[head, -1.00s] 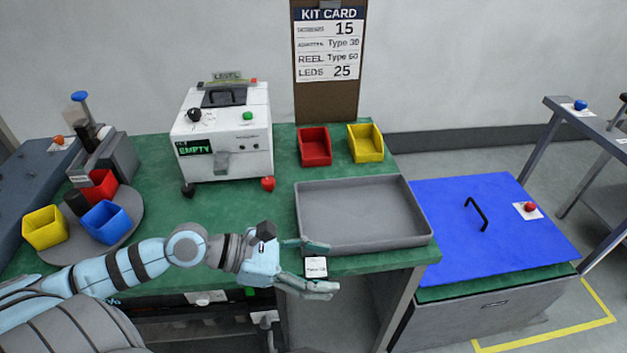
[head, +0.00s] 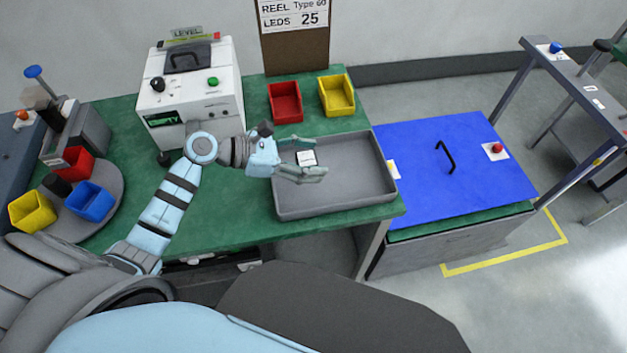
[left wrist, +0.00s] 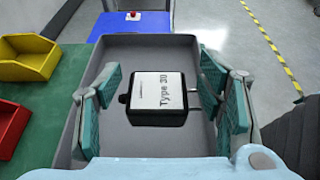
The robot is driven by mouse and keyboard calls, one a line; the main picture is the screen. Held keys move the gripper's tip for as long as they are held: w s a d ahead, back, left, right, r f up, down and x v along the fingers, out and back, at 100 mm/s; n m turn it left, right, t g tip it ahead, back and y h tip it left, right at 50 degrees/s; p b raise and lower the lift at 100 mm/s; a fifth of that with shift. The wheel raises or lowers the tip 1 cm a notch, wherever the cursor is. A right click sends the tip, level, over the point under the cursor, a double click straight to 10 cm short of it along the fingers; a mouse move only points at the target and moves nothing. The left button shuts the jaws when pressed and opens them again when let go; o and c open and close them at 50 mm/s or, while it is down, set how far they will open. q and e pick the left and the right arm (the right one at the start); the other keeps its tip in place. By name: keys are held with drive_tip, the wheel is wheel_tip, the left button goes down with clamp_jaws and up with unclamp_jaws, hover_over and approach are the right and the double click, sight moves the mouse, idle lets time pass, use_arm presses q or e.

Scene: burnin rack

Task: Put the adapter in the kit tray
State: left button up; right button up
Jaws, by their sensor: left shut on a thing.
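The adapter (head: 306,158) is a small dark block with a white label. In the left wrist view the label on the adapter (left wrist: 159,92) reads "Type 30". My left gripper (head: 307,161) is shut on it, with one finger on each side. It holds the adapter over the left part of the grey kit tray (head: 338,208); the gap to the tray floor is hard to judge. The kit tray (left wrist: 75,135) also shows below the adapter in the left wrist view, and its visible floor is bare. My right gripper is not in view.
A red bin (head: 286,118) and a yellow bin (head: 337,106) stand behind the tray. A white machine (head: 220,92) stands to the left. A blue lid (head: 475,182) with a black handle lies right of the tray. A turntable with bins (head: 118,212) is at far left.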

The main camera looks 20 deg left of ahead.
sight(308, 189)
use_arm(q)
wheel_tip(308, 189, down, 9)
drive_tip(key=shift+d+r+b, duration=0.1)
drive_tip(key=shift+b, duration=1.05)
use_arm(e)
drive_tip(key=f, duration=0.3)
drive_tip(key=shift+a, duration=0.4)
use_arm(q)
drive_tip(key=shift+f, duration=0.2)
drive_tip(key=o, duration=1.2)
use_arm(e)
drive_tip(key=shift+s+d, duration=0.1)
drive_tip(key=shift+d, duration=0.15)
use_arm(q)
drive_tip(key=shift+r, duration=0.15)
drive_tip(key=shift+s+a+r, duration=0.1)
drive_tip(key=shift+s+a, duration=0.05)
drive_tip(key=shift+a, duration=0.1)
drive_tip(key=p+v, duration=0.1)
drive_tip(key=v, duration=1)
drive_tip(key=shift+s+a+r, duration=0.1)
drive_tip(key=shift+a+r, duration=0.05)
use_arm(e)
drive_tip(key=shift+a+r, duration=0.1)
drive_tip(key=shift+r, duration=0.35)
